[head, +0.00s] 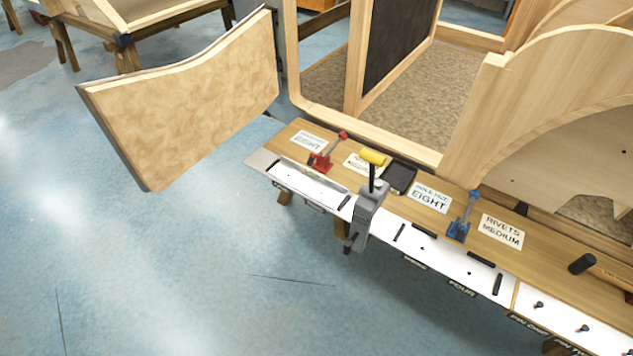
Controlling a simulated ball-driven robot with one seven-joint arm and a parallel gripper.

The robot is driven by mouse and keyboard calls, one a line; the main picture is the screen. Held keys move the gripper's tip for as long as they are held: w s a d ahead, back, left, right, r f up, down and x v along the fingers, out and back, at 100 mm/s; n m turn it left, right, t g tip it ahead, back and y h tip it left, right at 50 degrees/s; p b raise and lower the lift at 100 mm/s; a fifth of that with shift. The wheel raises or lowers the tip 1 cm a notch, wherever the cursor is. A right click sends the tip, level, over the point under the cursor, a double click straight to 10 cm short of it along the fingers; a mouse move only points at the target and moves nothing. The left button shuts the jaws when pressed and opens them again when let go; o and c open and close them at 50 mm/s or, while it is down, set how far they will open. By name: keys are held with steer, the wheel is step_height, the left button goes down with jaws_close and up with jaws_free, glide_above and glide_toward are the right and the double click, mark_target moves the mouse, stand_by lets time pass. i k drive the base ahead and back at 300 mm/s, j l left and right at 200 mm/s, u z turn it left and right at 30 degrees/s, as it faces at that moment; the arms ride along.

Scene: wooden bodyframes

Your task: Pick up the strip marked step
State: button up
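No strip with a readable "step" mark shows in the head view. A long white ledge (430,243) runs along the front of a wooden workbench (405,206). Several short black strips lie on it, one at the middle (399,232), one farther right (481,259) and one near the right end (497,284). Another black strip (344,202) lies left of the grey clamp. Dark labels on the ledge's front edge are mostly too small to read; one seems to say "FOUR" (461,290). My gripper is not in view.
A grey clamp (366,215) with a yellow-topped handle stands at the bench front. Red (320,162) and blue (459,230) lever tools, a black tray (399,177) and printed cards (502,232) lie behind. A wooden panel (190,105) juts out left. The blue floor in front is clear.

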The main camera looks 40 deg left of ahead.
mark_target(331, 194)
steer(key=i+j+u, duration=0.85)
steer(key=i+l, duration=0.05)
steer(key=l, duration=0.05)
